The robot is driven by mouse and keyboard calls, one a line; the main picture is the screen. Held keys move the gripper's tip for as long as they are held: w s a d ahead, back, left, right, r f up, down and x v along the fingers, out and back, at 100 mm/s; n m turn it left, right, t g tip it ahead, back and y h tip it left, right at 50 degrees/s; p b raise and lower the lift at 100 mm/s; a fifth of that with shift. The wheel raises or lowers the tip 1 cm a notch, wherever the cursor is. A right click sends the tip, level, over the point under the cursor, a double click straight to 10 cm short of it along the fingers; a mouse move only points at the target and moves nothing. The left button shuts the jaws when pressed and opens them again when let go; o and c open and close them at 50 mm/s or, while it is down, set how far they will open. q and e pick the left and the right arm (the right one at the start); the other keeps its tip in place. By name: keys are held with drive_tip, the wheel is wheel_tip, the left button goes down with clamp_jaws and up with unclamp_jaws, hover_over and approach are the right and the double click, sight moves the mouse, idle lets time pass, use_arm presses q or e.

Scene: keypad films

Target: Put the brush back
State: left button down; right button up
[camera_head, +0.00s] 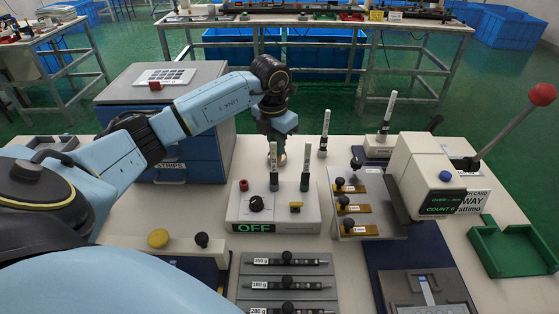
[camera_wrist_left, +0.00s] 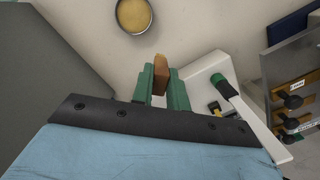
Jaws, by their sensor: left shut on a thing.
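My left gripper (camera_head: 276,138) reaches over the table behind the white box marked OFF (camera_head: 275,213), pointing down. A round dish with a yellow-tan inside (camera_wrist_left: 134,14) lies on the table beyond the fingertips in the left wrist view. My right gripper is not in view.
Upright white-topped sticks with dark lower parts (camera_head: 323,133) stand close to the gripper. A blue drawer cabinet (camera_head: 194,150) is at left. A press with a red-knobbed lever (camera_head: 428,170) and a green tray (camera_head: 512,250) are at right. Grey racks with black knobs (camera_head: 288,270) lie in front.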

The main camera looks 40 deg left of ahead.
use_arm(q)
drive_tip(key=shift+f, duration=0.8)
wheel_tip(320, 180, down, 3)
drive_tip(key=shift+f, duration=0.1)
drive_tip(key=shift+w+f, duration=0.1)
drive_tip(key=shift+f, duration=0.05)
drive_tip(key=shift+b, duration=0.3)
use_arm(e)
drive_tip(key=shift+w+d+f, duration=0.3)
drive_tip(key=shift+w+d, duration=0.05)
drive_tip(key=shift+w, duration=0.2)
